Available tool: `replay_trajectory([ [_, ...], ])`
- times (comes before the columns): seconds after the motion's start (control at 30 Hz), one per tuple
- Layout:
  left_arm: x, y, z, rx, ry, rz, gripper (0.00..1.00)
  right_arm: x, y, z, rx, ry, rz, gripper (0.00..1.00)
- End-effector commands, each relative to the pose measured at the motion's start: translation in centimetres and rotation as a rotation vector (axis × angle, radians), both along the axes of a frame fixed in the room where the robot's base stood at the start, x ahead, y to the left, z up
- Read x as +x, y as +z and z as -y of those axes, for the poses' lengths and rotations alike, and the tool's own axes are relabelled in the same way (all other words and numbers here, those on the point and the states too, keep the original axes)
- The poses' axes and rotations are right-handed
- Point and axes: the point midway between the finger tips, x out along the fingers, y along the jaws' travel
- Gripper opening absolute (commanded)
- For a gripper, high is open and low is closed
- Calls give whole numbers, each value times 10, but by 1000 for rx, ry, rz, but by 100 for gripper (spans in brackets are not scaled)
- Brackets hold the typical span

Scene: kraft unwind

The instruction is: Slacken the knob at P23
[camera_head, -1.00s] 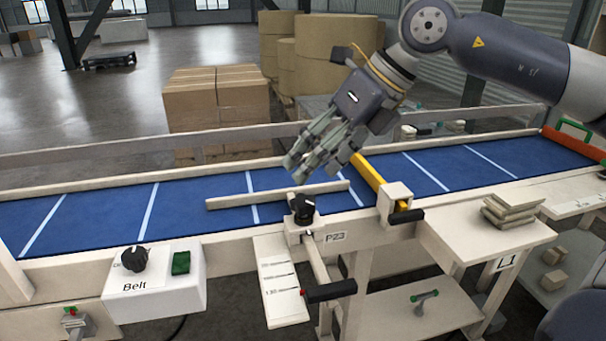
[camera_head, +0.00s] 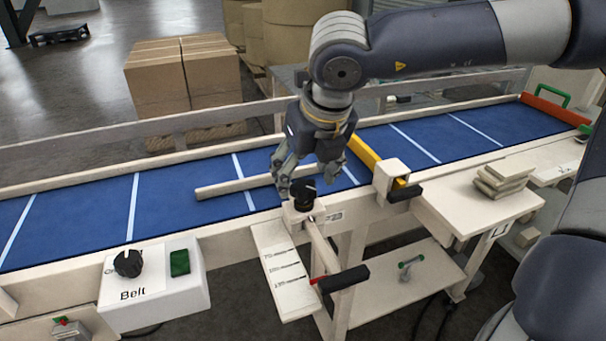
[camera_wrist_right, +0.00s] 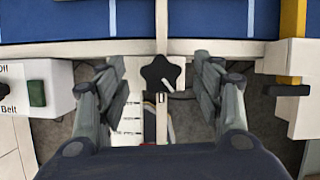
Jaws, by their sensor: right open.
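The black knob at P23 (camera_head: 302,192) sits on a cream block at the front rail of the blue conveyor. My right gripper (camera_head: 307,183) points down just above and behind the knob in the head view. In the wrist view its fingers (camera_wrist_right: 160,85) are spread on both sides of the knob, with gaps showing, and hold nothing. The P23 label is partly covered in the head view. I do not see my left gripper.
A guide bar (camera_head: 235,186) lies over the belt (camera_head: 180,205) behind the knob. A yellow bar with a cream block (camera_head: 391,176) stands to the right. A scale plate (camera_head: 283,270) and black handle (camera_head: 343,279) are below. The belt switch box (camera_head: 152,290) is at left.

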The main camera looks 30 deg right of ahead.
Motion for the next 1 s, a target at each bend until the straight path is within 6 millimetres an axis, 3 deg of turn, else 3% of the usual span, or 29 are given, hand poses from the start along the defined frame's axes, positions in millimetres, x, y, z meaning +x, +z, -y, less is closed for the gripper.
replay_trajectory([
  [0.2, 12, 4, 1, -2, -1, 20, 40, 7, -17, 1, 1, 0, 0, 61],
  [0.5, 13, 4, 1, -2, -1, 21, 40, 8, -19, 1, 2, 1, 0, 61],
  [0.7, 11, 4, 0, -1, -1, 18, 40, 8, -19, 1, 2, 1, 0, 17],
  [1.0, 9, 1, -1, 1, -2, 14, 40, 8, -19, 1, 2, 15, 2, 17],
])
